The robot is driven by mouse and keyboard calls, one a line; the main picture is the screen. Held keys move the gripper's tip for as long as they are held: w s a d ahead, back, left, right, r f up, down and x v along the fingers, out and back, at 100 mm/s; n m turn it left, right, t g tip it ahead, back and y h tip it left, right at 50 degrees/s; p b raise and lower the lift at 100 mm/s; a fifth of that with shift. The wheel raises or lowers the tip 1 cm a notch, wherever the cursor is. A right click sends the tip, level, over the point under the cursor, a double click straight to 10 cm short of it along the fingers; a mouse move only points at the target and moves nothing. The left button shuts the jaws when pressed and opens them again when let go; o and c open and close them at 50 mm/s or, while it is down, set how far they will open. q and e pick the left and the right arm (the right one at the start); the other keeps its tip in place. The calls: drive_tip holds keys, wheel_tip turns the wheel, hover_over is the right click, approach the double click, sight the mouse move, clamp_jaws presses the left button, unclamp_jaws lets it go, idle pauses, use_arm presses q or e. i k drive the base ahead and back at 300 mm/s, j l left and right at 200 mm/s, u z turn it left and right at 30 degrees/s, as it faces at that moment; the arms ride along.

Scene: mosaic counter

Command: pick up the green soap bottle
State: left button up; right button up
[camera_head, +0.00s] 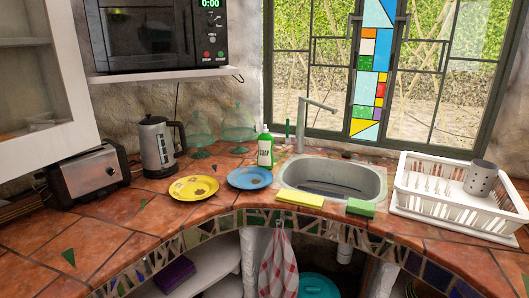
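The green soap bottle (265,149) stands upright on the tiled counter, in the middle of the head view. It has a white label and a white cap. It stands just left of the sink and behind the right edge of the blue plate. Its front is unobstructed. Neither of my grippers shows in this view.
A blue plate (249,178) and a yellow plate (194,188) lie in front. The sink (332,179), faucet (304,122), yellow cloth (300,199) and green sponge (360,208) are right. Glass stands (238,130) are behind left. A dish rack (455,195) is far right.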

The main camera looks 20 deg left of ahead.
sight(266, 158)
drive_tip(key=i+l, duration=0.1)
drive_tip(key=i+l+u, duration=0.1)
drive_tip(key=u, duration=0.25)
drive_tip(key=i+l+u, duration=0.15)
drive_tip(key=i+u, duration=0.2)
drive_tip(key=k, duration=0.05)
